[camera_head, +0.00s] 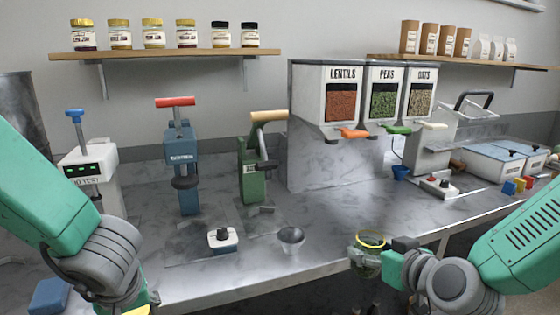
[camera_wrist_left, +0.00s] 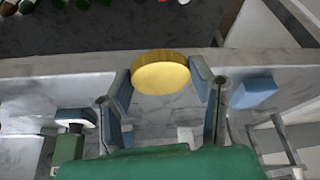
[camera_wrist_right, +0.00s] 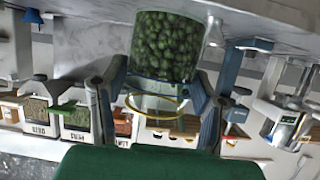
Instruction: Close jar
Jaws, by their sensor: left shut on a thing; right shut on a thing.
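A clear glass jar (camera_head: 365,262) with a yellow ring at its mouth is held upright off the counter's front edge. In the right wrist view the jar (camera_wrist_right: 165,48) holds green peas and its mouth has no lid. My right gripper (camera_head: 378,256) is shut on the jar; its fingers also show at both sides in the right wrist view (camera_wrist_right: 160,98). My left gripper (camera_wrist_left: 161,82) is shut on a round gold lid (camera_wrist_left: 161,77). In the head view the left arm runs down the left side, and its fingertips are mostly cut off by the bottom edge.
A small metal cup (camera_head: 291,239) and a small device with a black knob (camera_head: 222,239) stand near the counter's front edge. Behind are a blue press (camera_head: 182,160), a green press (camera_head: 252,170) and the lentils, peas and oats dispensers (camera_head: 342,100). The front middle counter is mostly clear.

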